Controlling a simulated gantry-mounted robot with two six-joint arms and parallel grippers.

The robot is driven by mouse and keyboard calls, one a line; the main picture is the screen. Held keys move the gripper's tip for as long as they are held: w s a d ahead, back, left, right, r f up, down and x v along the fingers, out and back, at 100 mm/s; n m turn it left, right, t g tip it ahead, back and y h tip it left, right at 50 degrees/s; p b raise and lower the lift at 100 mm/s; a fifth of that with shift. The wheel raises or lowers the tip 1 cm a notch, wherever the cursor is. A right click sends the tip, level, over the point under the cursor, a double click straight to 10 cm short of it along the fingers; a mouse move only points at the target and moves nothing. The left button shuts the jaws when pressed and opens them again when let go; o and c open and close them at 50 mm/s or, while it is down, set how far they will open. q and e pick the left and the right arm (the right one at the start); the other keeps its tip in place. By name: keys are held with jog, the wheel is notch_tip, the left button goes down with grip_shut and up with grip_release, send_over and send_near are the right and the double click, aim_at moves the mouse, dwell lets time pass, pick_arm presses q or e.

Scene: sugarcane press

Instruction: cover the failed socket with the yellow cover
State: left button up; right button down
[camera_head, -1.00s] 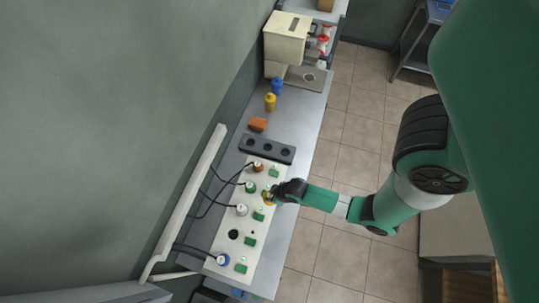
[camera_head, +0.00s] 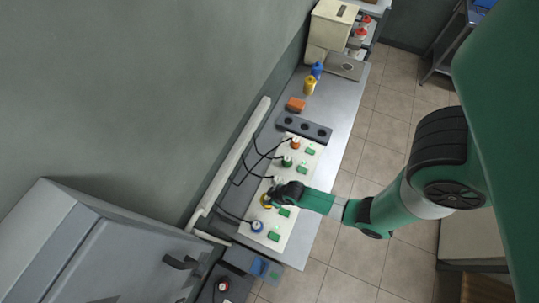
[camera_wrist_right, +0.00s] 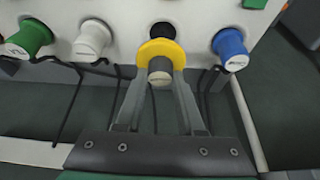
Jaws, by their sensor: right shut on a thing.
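The yellow cover (camera_wrist_right: 160,50) is a round disc with a grey knob (camera_wrist_right: 160,73). My right gripper (camera_wrist_right: 158,80) is shut on the knob, with one finger on each side. The cover also shows in the head view (camera_head: 265,201), at the tip of my right gripper (camera_head: 271,196), over the white panel (camera_head: 268,212). In the wrist view the black open socket (camera_wrist_right: 162,29) shows just past the cover, which hides part of it. I cannot tell whether the cover touches the panel. My left gripper is out of view.
A white plug (camera_wrist_right: 92,39) and a blue plug (camera_wrist_right: 230,47) flank the cover, with black cables hanging near. Green (camera_head: 287,161) and orange (camera_head: 295,144) plugs sit farther up the panel. A dark three-hole block (camera_head: 304,126) lies beyond. A grey cabinet (camera_head: 85,255) stands lower left.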

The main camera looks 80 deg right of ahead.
notch_tip(320, 180, down, 5)
jog(key=b, duration=0.3)
jog(key=shift+r+b, duration=0.2)
jog(key=shift+b, duration=0.15)
jog(key=shift+r, duration=0.1)
dwell(0.7)
jog(key=shift+f+b, duration=0.35)
jog(key=shift+f, duration=0.35)
jog(key=c, duration=0.8)
grip_release()
jog(key=shift+r, duration=0.15)
jog(key=p+v, duration=1.1)
